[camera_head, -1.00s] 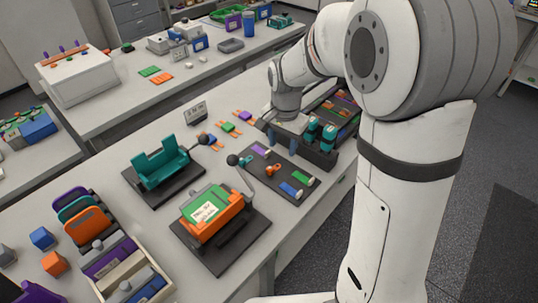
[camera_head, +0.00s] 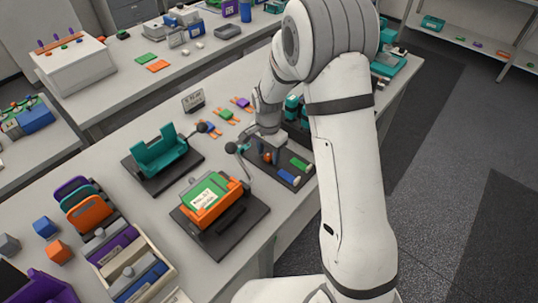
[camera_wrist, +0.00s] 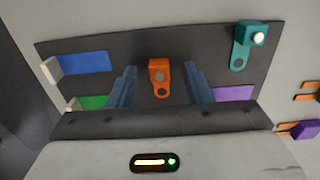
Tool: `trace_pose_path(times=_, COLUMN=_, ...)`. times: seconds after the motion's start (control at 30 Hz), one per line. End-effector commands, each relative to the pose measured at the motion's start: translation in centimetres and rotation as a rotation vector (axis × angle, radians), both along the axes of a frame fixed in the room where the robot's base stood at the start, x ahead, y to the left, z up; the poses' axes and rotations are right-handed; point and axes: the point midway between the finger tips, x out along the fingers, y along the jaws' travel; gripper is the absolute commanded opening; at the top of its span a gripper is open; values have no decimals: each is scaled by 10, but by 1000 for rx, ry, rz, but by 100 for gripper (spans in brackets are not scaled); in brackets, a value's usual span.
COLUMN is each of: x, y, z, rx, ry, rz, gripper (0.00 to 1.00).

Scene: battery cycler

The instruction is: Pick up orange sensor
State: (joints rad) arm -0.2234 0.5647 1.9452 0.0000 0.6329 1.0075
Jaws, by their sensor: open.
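The orange sensor (camera_wrist: 159,72), a small orange block with a grey disc and a tab with a hole, lies on the dark board (camera_wrist: 120,48) in the wrist view. My gripper (camera_wrist: 161,86) is open, with its two blue-grey fingers apart to either side of the sensor in that picture. No contact shows, and the height of the fingertips over the board is hard to tell. In the head view the orange sensor (camera_head: 267,158) shows small and partly covered beneath my gripper (camera_head: 267,154).
A teal sensor (camera_wrist: 245,45), a blue piece (camera_wrist: 82,63), a green piece (camera_wrist: 92,102) and a purple piece (camera_wrist: 233,93) share the board. An orange-and-green fixture (camera_head: 207,200) and a teal fixture (camera_head: 160,154) stand to the left in the head view.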

Motion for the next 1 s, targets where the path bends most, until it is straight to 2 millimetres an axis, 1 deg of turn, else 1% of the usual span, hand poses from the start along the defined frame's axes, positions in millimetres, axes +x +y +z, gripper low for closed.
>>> trace_pose_path(times=0.1, x=0, y=0, z=-4, rx=0, ry=-1, rz=0, gripper=45)
trace_pose_path(times=0.27, x=0, y=0, z=-4, rx=0, ry=-1, rz=1, gripper=45)
trace_pose_path(times=0.8, x=0, y=1, z=-3, rx=0, ry=-1, rz=2, gripper=1)
trace_pose_path(times=0.83, x=0, y=1, z=-3, rx=0, ry=-1, rz=2, gripper=0)
trace_pose_path(times=1.0, x=0, y=1, z=-3, rx=0, ry=-1, rz=2, gripper=0)
